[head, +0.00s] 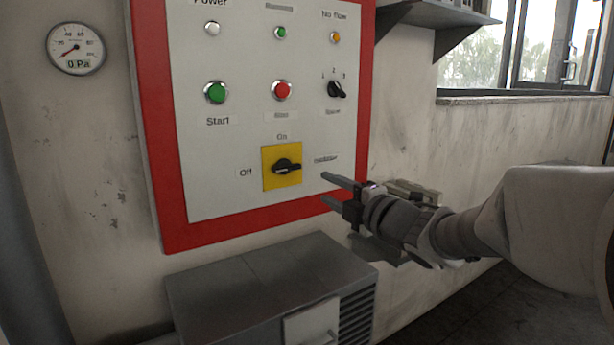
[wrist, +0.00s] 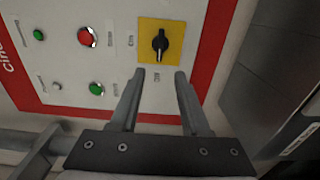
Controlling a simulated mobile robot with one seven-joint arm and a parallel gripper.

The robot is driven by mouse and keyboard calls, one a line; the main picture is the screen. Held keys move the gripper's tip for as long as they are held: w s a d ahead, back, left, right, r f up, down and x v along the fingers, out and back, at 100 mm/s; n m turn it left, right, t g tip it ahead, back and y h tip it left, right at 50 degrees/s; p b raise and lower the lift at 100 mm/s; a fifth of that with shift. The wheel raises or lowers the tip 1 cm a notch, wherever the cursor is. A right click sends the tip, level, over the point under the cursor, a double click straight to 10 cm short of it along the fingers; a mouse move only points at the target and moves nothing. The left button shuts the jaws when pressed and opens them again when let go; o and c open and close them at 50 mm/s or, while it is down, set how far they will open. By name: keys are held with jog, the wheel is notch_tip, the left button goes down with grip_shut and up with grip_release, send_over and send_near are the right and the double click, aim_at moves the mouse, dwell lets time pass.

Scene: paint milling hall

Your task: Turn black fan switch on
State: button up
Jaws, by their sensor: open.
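The black fan switch (head: 287,167) is a rotary knob on a yellow square plate (head: 268,181), low on a white control panel (head: 240,130) with a red border. Its handle lies roughly level, towards the "Off" label at the left; "On" is printed above the plate. My gripper (head: 324,188) is to the right of the switch, apart from it, with fingers pointing left at the panel. In the wrist view my gripper (wrist: 160,75) is open and empty, and the switch (wrist: 161,42) shows just beyond and between the fingertips.
A green Start button (head: 216,92), a red button (head: 282,90) and a small black selector (head: 336,89) sit above the switch. A grey metal cabinet (head: 250,280) stands below the panel. A gauge (head: 76,48) hangs at the left and a shelf (head: 440,15) at upper right.

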aim_at(289, 169)
jog(key=b+x, duration=0.1)
jog(key=x, duration=1.4)
jog(key=shift+w+a, duration=0.1)
jog(key=shift+a, duration=0.05)
grip_shut()
